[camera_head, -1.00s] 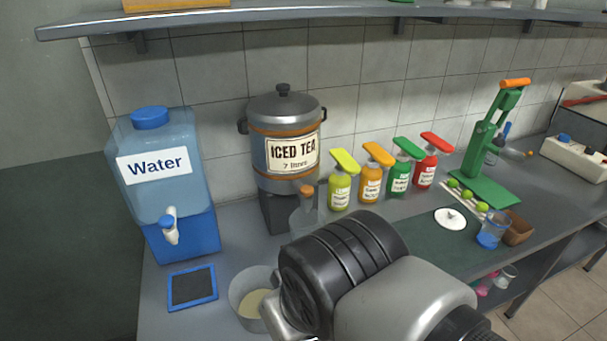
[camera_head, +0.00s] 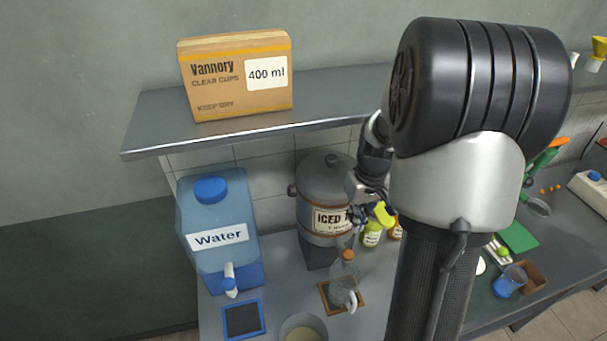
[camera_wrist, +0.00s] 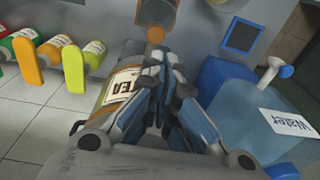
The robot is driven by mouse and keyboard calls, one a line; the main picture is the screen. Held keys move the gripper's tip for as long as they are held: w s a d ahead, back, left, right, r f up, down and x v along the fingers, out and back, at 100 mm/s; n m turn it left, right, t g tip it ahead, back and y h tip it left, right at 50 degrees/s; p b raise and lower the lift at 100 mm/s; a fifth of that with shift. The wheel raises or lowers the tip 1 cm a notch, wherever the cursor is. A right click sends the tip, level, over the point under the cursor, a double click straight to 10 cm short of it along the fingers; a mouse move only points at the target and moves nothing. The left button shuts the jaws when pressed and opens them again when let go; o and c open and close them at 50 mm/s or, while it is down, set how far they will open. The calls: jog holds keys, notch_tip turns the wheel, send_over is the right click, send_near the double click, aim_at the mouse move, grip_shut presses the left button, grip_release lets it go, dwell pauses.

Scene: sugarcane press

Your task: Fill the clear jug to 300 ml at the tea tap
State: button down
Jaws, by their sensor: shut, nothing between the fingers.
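The iced tea urn (camera_head: 325,180) is a grey pot with an "ICED TEA" label, on a dark stand. Its tap has an orange-brown knob (camera_head: 348,256), which also shows in the wrist view (camera_wrist: 155,34). The clear jug (camera_head: 343,283) stands upright on a brown square tray (camera_head: 326,296) below the tap, its white handle toward the front right. Its fill level is too small to read. My gripper (camera_head: 364,216) is shut and empty, in front of the urn's label and above the tap. In the wrist view my gripper (camera_wrist: 160,70) points toward the knob, apart from it.
The blue water dispenser (camera_head: 218,225) stands left of the urn, with a blue-framed pad (camera_head: 243,319) in front. A round pan (camera_head: 303,328) is at the front. Syrup bottles (camera_head: 372,232) are to the right. A shelf with a cardboard box (camera_head: 236,75) overhangs the urn.

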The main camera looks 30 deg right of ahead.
jog(key=shift+w+d+f+p, duration=0.15)
jog(key=shift+d+p, duration=0.1)
jog(key=shift+d, duration=0.25)
jog(key=shift+d+f+p, duration=0.1)
jog(key=shift+d+p, duration=0.1)
jog(key=shift+d, duration=0.3)
jog(key=shift+f, duration=0.1)
send_near(350, 252)
jog(key=f, duration=0.6)
jog(key=shift+w+f, duration=0.35)
jog(key=shift+f, duration=0.05)
